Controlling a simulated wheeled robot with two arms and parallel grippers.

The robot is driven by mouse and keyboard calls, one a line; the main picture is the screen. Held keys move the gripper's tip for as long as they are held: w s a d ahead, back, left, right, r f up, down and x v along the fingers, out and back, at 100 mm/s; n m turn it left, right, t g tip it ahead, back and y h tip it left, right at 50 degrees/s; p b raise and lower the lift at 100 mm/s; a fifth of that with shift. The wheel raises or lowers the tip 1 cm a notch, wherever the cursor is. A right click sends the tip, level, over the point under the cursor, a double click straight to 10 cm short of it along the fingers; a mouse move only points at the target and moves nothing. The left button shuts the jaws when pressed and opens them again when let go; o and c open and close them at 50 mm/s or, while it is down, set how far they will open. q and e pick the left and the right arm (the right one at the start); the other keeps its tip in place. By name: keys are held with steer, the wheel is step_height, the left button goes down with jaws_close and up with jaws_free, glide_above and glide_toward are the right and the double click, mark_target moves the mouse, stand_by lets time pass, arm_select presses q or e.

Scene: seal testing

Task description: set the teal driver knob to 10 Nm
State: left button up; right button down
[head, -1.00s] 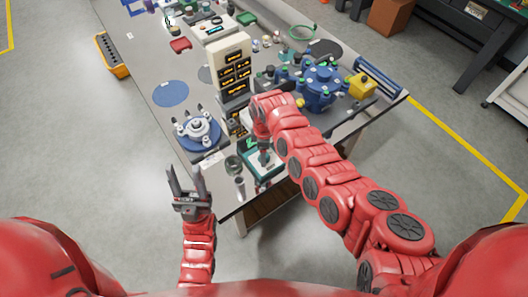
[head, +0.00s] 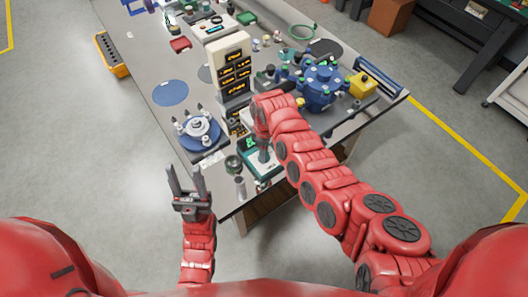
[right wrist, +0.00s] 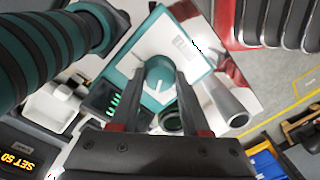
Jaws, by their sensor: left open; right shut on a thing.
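The teal driver knob (right wrist: 158,82) is a round teal piece with a white mark on top, between the fingers of my right gripper (right wrist: 159,95) in the right wrist view. The gripper is shut on it. The knob sits at the edge of a teal-rimmed box with a white top (right wrist: 180,45), which also shows in the head view (head: 262,166). My arm and gripper hide most of the knob in the head view. The scale value cannot be read. My left gripper (head: 187,184) is open and empty, left of the table's near corner.
A tall cream display rack (head: 229,57) stands behind the box. A blue round fixture (head: 197,133) stands left, and a blue valve assembly (head: 322,86) stands right. A metal cylinder (head: 240,186) stands near the table edge. A striped teal handle (right wrist: 45,50) fills the upper left of the wrist view.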

steer(key=m+b, duration=0.1)
steer(key=m, duration=0.2)
steer(key=shift+f+m+b, duration=0.1)
steer(key=shift+m+b, duration=0.25)
steer(key=shift+m, duration=0.05)
steer(key=shift+m+b, duration=0.45)
steer(key=shift+m, duration=0.35)
steer(key=shift+c, duration=1.9)
jaws_free()
steer(key=shift+r, duration=0.2)
